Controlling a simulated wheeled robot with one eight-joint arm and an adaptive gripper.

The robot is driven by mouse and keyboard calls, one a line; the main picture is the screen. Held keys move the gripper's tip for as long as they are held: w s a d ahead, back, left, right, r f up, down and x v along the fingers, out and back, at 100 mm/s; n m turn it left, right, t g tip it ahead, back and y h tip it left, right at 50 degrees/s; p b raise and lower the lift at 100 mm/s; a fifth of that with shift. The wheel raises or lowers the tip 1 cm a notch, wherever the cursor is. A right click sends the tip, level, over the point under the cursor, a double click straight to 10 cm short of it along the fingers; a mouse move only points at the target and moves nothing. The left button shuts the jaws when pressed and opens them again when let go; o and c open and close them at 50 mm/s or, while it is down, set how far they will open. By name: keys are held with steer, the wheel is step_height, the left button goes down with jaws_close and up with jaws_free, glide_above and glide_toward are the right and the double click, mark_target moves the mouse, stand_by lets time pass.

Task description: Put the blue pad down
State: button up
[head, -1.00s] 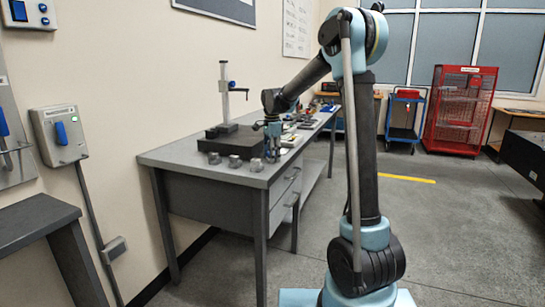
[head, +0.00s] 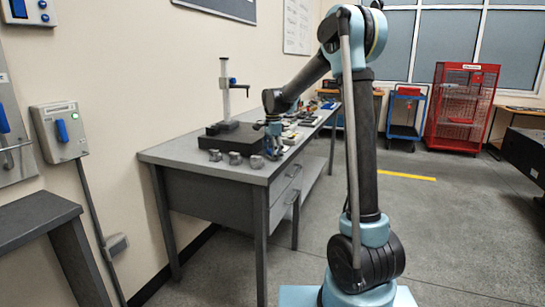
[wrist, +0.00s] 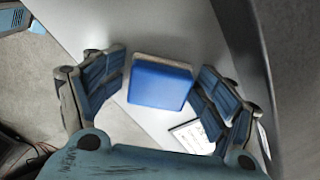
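The blue pad (wrist: 160,86) sits between the two fingers of my gripper (wrist: 161,84) in the wrist view. It is a flat-faced blue block with a pale strip along its far edge. The fingers lie close against its left and right sides, and my gripper looks shut on it. In the head view my gripper (head: 273,140) is low over the near end of the grey workbench (head: 215,168), beside the dark block. The pad cannot be made out clearly there, and I cannot tell whether its underside touches the bench.
A dark block (head: 232,140) with an upright measuring stand (head: 226,88) is left of my gripper. Several small grey pieces (head: 235,158) line the bench's front. More small items (head: 308,118) lie farther back. A white printed sheet (wrist: 190,135) shows by the right finger.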

step_height(320, 180, up, 13)
steer(key=s+d+n, duration=0.3)
steer(key=s+d, duration=0.6)
steer(key=s+d+f+n+t, duration=0.1)
steer(key=s+d+f+n, duration=0.1)
steer(key=s+d, duration=0.3)
steer(key=s+d+f+n, duration=0.1)
steer(key=s+d+f, duration=0.15)
steer(key=s, duration=0.45)
steer(key=s+d+f+n, duration=0.3)
steer(key=s+f, duration=0.6)
steer(key=s, duration=0.1)
steer(key=s+d+f+n+t, duration=0.1)
steer(key=s+d+f+n, duration=0.3)
steer(key=s+f, duration=0.5)
steer(key=shift+s+d, duration=0.3)
steer(key=shift+s, duration=0.05)
